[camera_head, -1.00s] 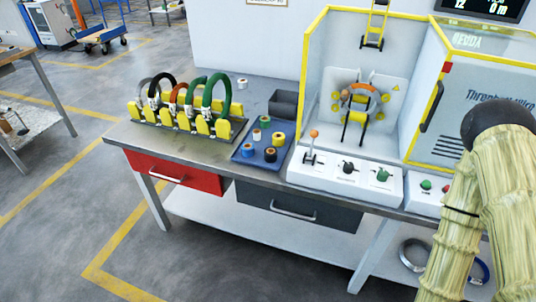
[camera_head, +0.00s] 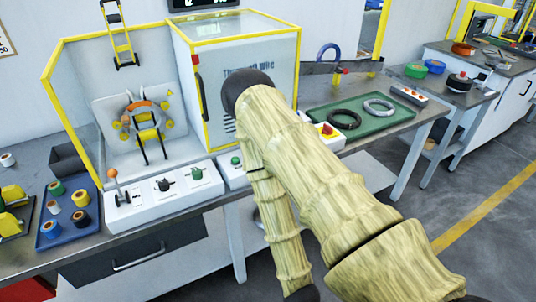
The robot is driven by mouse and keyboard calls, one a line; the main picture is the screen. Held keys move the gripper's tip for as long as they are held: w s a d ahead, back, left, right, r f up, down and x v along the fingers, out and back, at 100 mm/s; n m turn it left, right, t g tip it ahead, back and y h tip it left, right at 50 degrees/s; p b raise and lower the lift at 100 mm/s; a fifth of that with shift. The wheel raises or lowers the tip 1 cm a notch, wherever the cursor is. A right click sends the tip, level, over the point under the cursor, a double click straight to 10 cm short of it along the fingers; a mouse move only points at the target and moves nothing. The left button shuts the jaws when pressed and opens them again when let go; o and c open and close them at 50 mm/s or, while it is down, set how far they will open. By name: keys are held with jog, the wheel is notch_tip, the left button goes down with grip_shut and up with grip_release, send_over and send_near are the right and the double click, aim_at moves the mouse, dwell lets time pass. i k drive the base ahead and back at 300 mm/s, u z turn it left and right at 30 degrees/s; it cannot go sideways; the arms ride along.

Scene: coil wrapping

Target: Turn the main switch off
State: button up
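A red and yellow switch (camera_head: 327,130) sits on a pale control box just right of my arm; it looks like the main switch, but its position is too small to read. My arm, in a pale yellow sleeve, crosses the middle of the view and hides part of that box. To the left, a panel (camera_head: 135,209) carries an orange-tipped lever (camera_head: 114,180), a black knob (camera_head: 163,184) and a green knob (camera_head: 196,173). Another green button (camera_head: 235,160) shows beside my arm. My gripper is not in view.
The yellow-framed machine (camera_head: 250,60) stands behind the panels. A blue tray (camera_head: 50,240) with tape rolls is at the left. Floor is open at the lower right.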

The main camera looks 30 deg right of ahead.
aim_at(327, 130)
jog(key=z, duration=1)
jog(key=k, duration=1.2)
jog(key=z, duration=0.7)
jog(key=i, duration=1.25)
jog(key=u, duration=0.55)
